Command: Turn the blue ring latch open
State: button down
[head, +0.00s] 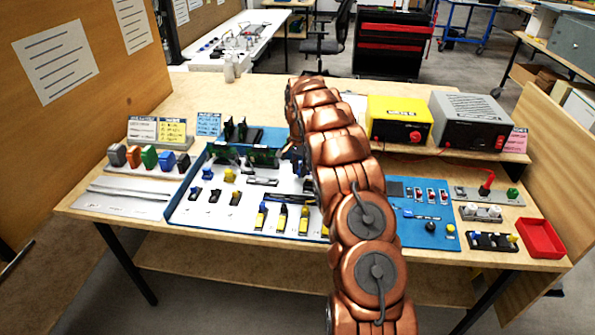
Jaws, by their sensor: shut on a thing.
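My copper-coloured arm rises from the bottom edge and crosses the middle of the bench. My gripper and its fingertips do not show; they are hidden behind the arm. I cannot make out the blue ring latch. A dark assembly with green boards (245,155) stands at the back of the white-topped panel (185,205), just left of the arm. Its right end, with some dark blue parts, is partly covered by the arm. Whether anything is held cannot be seen.
Coloured connectors (148,158) stand on a rack at left. Black and yellow parts (282,217) lie on the panel. Right of the arm are a blue board (405,238), a yellow box (398,118), a grey instrument (470,118) and a red tray (540,238). Bare wood shows at the back left.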

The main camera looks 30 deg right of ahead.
jog(key=n+b, duration=0.1)
jog(key=n, duration=0.1)
jog(key=s+d+n+b, duration=0.1)
jog(key=n, duration=0.1)
jog(key=shift+s+d+n+b, duration=0.2)
jog(key=shift+n+b, duration=0.1)
jog(key=n, duration=0.1)
jog(key=d+n+b, duration=0.1)
jog(key=n, duration=0.1)
jog(key=s+d+n, duration=0.1)
jog(key=n, duration=0.1)
jog(key=shift+d+r+b, duration=0.1)
jog(key=shift+b, duration=0.25)
jog(key=shift+n, duration=0.4)
jog(key=c, duration=1)
grip_release()
notch_tip(320, 180, up, 12)
jog(key=shift+f, duration=0.1)
